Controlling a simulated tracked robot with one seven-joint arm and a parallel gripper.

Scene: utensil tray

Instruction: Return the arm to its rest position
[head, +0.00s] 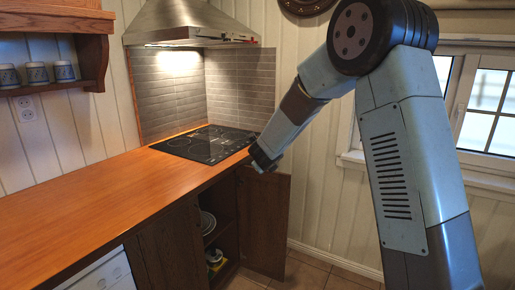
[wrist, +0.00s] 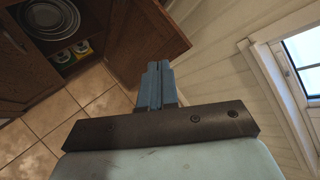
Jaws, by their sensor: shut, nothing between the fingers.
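My gripper (head: 262,160) is at the end of my blue-grey arm in the head view, near the right front corner of the counter and the open cabinet door. In the wrist view its blue fingers (wrist: 156,76) are together, with nothing between them. They point toward the dark cabinet door (wrist: 150,42). No utensil tray shows in either view.
A wooden counter (head: 90,205) with a black cooktop (head: 205,144) runs along the left. Below it, an open cabinet holds plates (head: 207,223); its door (head: 265,220) stands out into the room. A window (head: 487,105) is at right. The tiled floor (head: 310,275) is clear.

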